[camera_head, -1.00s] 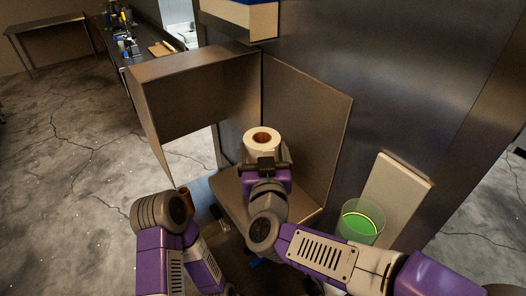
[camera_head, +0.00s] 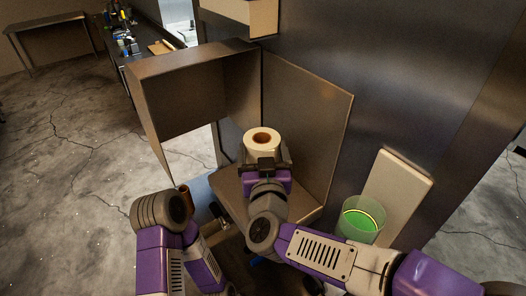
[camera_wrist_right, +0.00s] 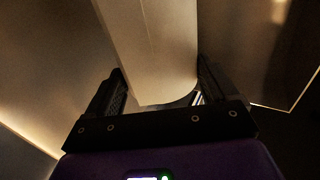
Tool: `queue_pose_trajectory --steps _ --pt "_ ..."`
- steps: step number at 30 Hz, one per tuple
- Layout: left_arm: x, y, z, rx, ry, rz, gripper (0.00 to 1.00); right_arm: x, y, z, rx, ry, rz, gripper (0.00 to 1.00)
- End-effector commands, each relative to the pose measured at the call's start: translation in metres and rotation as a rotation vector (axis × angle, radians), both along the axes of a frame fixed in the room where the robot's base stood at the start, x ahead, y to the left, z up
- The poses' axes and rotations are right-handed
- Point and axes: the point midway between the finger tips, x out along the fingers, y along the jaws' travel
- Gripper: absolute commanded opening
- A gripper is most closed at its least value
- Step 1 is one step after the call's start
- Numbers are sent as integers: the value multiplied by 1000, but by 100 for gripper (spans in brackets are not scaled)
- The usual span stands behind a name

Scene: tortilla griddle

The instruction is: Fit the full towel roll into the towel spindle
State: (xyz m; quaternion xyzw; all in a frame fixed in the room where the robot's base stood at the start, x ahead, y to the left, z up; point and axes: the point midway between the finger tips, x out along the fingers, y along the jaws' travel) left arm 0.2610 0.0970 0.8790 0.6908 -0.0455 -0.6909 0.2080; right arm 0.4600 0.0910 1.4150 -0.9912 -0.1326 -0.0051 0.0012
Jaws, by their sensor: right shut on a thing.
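The white towel roll (camera_head: 262,148), with a brown core opening on top, stands upright in front of the open metal housing (camera_head: 307,125). My right gripper (camera_head: 264,163) is shut on it from the near side. In the right wrist view the pale side of the roll (camera_wrist_right: 160,55) fills the space between the two dark fingers (camera_wrist_right: 158,95). I cannot make out the towel spindle; it may be hidden by the roll or the housing. My left arm comes in at the lower left, and its fingers cannot be made out.
A brown tube (camera_head: 186,196) shows beside my left arm. A clear bin with a green inside (camera_head: 360,222) and a pale board (camera_head: 398,190) are at the right. The housing's side panel (camera_head: 190,100) stands left of the roll, and a pale box (camera_head: 243,17) is above.

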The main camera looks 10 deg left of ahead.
Motion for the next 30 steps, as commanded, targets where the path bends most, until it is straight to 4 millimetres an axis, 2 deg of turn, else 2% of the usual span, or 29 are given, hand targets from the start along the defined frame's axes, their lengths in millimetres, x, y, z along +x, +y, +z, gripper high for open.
queue_pose_trajectory --steps 20,21,24,30 --pt "0 0 -3 0 0 0 43 0 0 -7 -2 4 1 22" --pt "0 0 -3 0 0 0 43 0 0 -7 -2 4 1 89" --pt "0 0 -2 0 0 0 43 0 0 -7 -2 4 1 100" --pt "0 0 -2 0 0 0 43 0 0 -7 -2 4 0 100"
